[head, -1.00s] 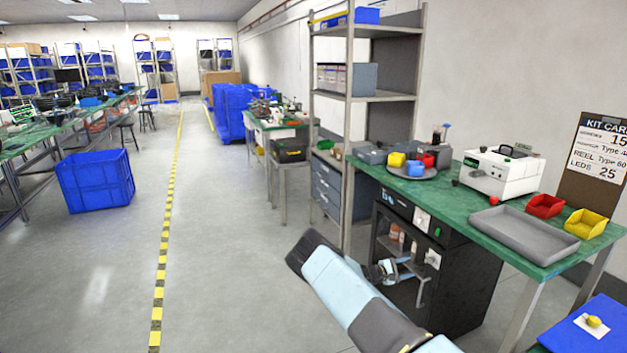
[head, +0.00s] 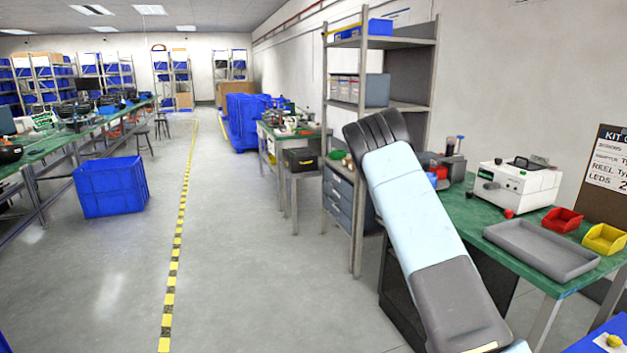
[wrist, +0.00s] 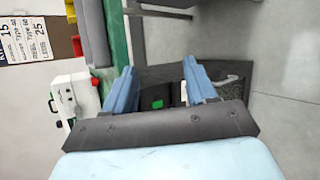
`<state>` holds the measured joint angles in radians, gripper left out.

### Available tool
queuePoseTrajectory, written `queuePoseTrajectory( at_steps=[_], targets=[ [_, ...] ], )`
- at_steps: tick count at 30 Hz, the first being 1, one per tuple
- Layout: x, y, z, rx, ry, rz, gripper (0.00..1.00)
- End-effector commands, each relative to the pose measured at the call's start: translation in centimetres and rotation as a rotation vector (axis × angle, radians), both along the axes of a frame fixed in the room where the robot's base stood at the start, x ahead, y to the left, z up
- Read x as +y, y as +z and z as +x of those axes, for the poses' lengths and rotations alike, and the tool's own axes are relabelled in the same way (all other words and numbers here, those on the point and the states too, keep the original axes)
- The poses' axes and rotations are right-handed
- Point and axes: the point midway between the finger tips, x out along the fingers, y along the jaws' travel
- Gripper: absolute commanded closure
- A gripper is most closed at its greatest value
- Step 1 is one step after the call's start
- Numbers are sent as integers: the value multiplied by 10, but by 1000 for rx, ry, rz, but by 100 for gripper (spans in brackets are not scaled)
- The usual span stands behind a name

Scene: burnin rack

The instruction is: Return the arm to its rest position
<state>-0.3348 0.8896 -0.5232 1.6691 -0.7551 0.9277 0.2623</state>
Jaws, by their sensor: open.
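My gripper (wrist: 158,76) shows in the wrist view with its two blue fingers spread apart and nothing between them. Behind the fingers are the dark cabinet (wrist: 160,76) under the bench and the grey floor. In the head view my arm rises from the bottom right, its dark elbow end high in front of the shelf rack. My gripper cannot be made out in the head view; it is hidden behind the arm.
The green bench (head: 463,214) on the right carries a white instrument (head: 517,185), a grey tray (head: 541,248), a red bin (head: 562,219) and a yellow bin (head: 604,239). A metal shelf rack (head: 357,210) stands behind my arm.

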Motion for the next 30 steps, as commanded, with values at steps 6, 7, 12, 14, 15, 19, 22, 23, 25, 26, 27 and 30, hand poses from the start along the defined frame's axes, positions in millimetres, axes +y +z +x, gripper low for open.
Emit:
queuePoseTrajectory(
  at_steps=[6,7,12,14,15,19,22,23,25,26,27,30],
  targets=[
    [10,47,-29,-68,-59,134,43],
    [12,54,-34,-77,-66,153,43],
    [22,88,-58,-128,-100,252,43],
    [26,99,-67,-145,-109,286,43],
    [29,107,-73,-157,-115,309,43],
    [38,132,-94,-197,-132,382,43],
    [46,151,-111,-226,-140,435,43],
    [48,156,-116,-234,-142,451,43],
    [53,169,-129,-256,-147,487,43],
    [56,174,-134,-265,-148,503,43],
    [59,182,-141,-278,-149,523,43],
    [67,199,-160,-307,-150,572,43]
  ],
)
